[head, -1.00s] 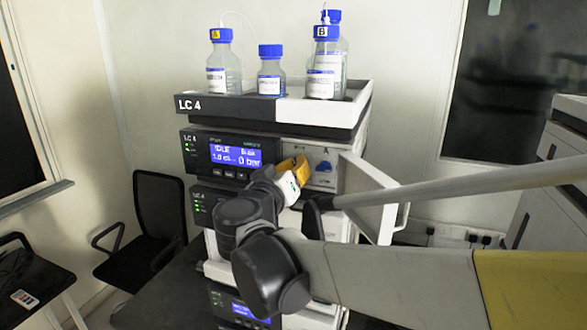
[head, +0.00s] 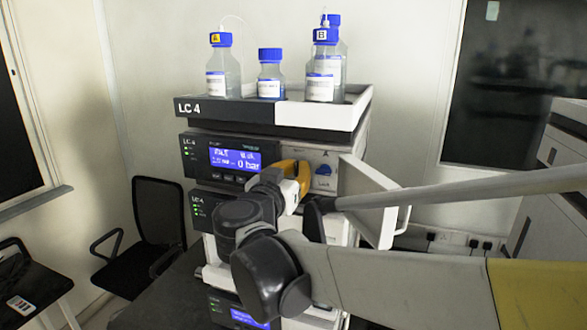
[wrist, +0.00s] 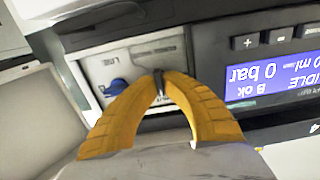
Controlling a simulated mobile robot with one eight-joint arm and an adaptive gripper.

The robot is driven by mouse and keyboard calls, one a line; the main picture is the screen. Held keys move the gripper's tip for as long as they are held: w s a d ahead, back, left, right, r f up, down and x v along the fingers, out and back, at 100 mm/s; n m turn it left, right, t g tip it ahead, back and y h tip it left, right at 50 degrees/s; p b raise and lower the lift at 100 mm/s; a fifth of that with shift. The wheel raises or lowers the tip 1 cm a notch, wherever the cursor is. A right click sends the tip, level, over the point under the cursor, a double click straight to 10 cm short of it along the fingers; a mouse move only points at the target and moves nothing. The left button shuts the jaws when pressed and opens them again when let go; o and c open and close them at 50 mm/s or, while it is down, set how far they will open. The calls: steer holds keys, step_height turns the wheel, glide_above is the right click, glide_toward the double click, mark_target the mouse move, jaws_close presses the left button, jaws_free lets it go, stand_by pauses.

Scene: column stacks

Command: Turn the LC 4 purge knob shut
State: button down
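The LC 4 stack (head: 190,109) stands ahead with its name on the top tray. My gripper (wrist: 160,80) has two yellow fingers at the pale front panel of the upper LC 4 module, left of the blue knob in the head view. In the wrist view the fingertips come together on a narrow dark piece, which looks like the grip of the purge knob (wrist: 158,86). The fingers mostly cover it, so its turn angle is unclear. The blue knob (head: 322,170) is apart from the fingers and also shows in the wrist view (wrist: 117,87).
The module's display (head: 235,158) is lit and reads 0 bar. An open white door (head: 377,200) stands out at the right, close to my arm. Blue-capped bottles (head: 270,75) stand on the top tray. A black chair (head: 160,215) is at the left.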

steer(key=shift+r, duration=0.1)
steer(key=c, duration=1.6)
jaws_free()
steer(key=shift+w, duration=0.1)
steer(key=shift+o, duration=0.2)
steer(key=v, duration=0.8)
